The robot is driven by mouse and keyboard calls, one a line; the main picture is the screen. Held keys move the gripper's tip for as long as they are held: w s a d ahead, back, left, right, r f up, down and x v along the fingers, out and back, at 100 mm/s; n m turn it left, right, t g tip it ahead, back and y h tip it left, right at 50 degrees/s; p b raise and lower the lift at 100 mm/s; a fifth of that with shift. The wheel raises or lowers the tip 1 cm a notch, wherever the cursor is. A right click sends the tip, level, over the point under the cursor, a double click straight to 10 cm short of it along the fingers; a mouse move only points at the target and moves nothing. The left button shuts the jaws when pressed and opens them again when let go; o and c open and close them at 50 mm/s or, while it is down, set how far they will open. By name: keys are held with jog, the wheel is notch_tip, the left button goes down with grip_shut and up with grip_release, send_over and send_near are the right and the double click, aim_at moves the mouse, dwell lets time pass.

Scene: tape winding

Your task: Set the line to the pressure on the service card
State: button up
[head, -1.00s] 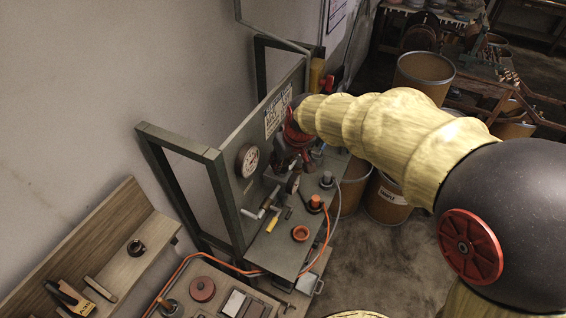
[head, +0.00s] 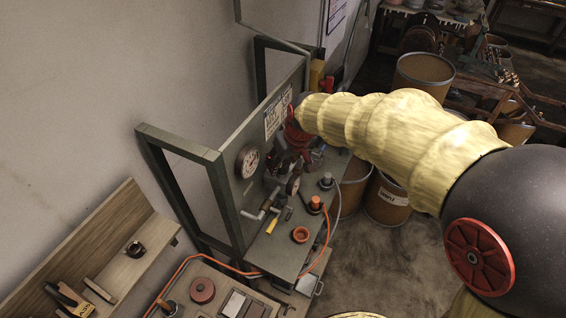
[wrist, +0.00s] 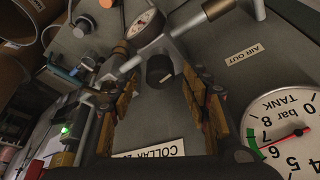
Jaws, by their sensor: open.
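In the wrist view my gripper (wrist: 163,100) is open, with one finger on each side of the picture. A black knob (wrist: 160,70) on a metal fitting shows between and beyond the fingers, and no contact shows. A small gauge (wrist: 145,22) sits just above it; its reading is too small to tell. The tank gauge (wrist: 288,135) is at the lower right, its red needle lying near the 6 to 7 marks. In the head view a white printed card (head: 277,115) is on the panel, its text unreadable; I cannot tell if it is the service card.
The upright panel (head: 232,190) carries a large gauge (head: 247,162). A yellow-handled lever (head: 272,226), an orange-capped fitting (head: 315,203) and an orange hose (head: 326,235) crowd the bench.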

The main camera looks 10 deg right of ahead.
jog(key=v, duration=1.1)
dwell(1.4)
jog(key=s+d+f+m+b, duration=0.1)
jog(key=s+d+f+b, duration=0.2)
jog(key=s+f+b, duration=0.3)
jog(key=s+d+f+m+t+h+b, duration=0.1)
jog(key=s+d+f+m+b, duration=0.1)
jog(key=s+f+b, duration=0.4)
jog(key=s+d+f+m+b, duration=0.1)
jog(key=s+d+f+b, duration=0.4)
jog(key=s, duration=0.5)
jog(key=shift+s+f+h+b, duration=0.3)
jog(key=shift+f+b, duration=0.8)
jog(key=shift+b, duration=0.1)
